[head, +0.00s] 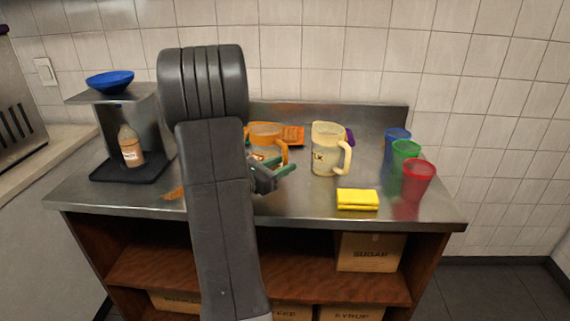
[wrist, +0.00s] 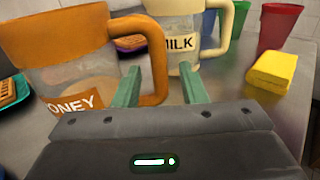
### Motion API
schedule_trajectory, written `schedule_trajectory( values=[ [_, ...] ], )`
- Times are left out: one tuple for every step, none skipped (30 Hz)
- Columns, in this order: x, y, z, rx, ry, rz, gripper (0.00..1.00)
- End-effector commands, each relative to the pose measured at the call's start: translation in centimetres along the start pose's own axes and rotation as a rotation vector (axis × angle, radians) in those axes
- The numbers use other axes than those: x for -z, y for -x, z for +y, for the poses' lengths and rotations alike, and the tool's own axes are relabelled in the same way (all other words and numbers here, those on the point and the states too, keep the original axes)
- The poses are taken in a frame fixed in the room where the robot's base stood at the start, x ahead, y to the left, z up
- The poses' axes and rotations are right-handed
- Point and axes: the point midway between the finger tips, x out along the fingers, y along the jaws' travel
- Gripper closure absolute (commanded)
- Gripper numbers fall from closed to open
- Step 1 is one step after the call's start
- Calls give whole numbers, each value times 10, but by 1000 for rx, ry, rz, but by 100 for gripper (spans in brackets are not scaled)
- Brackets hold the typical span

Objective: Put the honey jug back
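The honey jug (head: 266,131), clear with an orange rim and handle, stands upright on the metal counter. In the wrist view the honey jug (wrist: 62,45) fills the left side, its label partly cut off to "ONEY". Its handle curves down to the right, toward the gap between my fingers. My gripper (head: 281,169) is in front of the jug, and its green fingers also show in the wrist view (wrist: 160,88). The fingers are apart, with the handle's lower part appearing between or just beyond them. Whether they touch it is unclear. My arm hides part of the counter left of the jug.
A cream milk jug (head: 326,150) stands close right of the honey jug. Blue, green (head: 405,153) and red (head: 418,178) cups stand further right, with a yellow sponge (head: 357,199) in front. A bottle (head: 131,147) stands under a dispenser stand at left.

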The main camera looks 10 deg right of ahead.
Motion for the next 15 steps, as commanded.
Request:
schedule_trajectory(
  values=[
    [0,10,2,-6,0,0,62],
    [0,16,1,-6,1,1,62],
    [0,23,1,-7,0,0,62],
    [0,28,1,-6,-1,0,62],
    [0,34,2,-7,-1,0,62],
    [0,40,1,-6,0,0,62],
    [0,46,1,-6,1,0,62],
    [0,51,1,-6,1,0,62],
    [0,57,1,-6,0,1,62],
    [0,62,1,-6,0,0,62],
    [0,67,1,-5,0,0,62],
    [0,72,1,-6,0,0,62],
    [0,77,1,-5,1,1,62],
    [0,80,1,-5,0,0,62],
    [0,85,1,-4,0,0,62]
  ],
)
